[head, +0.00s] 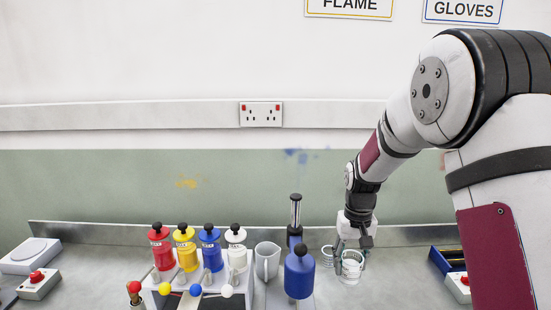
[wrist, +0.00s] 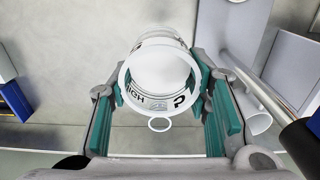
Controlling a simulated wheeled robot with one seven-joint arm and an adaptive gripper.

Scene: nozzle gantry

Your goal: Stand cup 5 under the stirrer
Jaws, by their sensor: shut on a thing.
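My gripper (wrist: 165,100) is shut on a clear, white-rimmed cup (wrist: 160,70), with a green-padded finger on either side. Dark lettering and a digit show on the cup, but I cannot read the digit surely as 5. In the head view the cup (head: 351,267) is upright between my fingers, low over the bench; I cannot tell whether it touches. Left of it stands a blue cylinder with a black cap (head: 299,272), in front of a dark post with a bright rod (head: 295,212); this looks like the stirrer. The space beneath it is hidden.
Another clear cup form (head: 328,254) shows just left of my gripper. A pale jug (head: 266,260) and a rack with red, yellow, blue and white bottles (head: 186,250) stand further left. A blue tray (head: 444,260) and a red-button box (head: 459,286) are at right.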

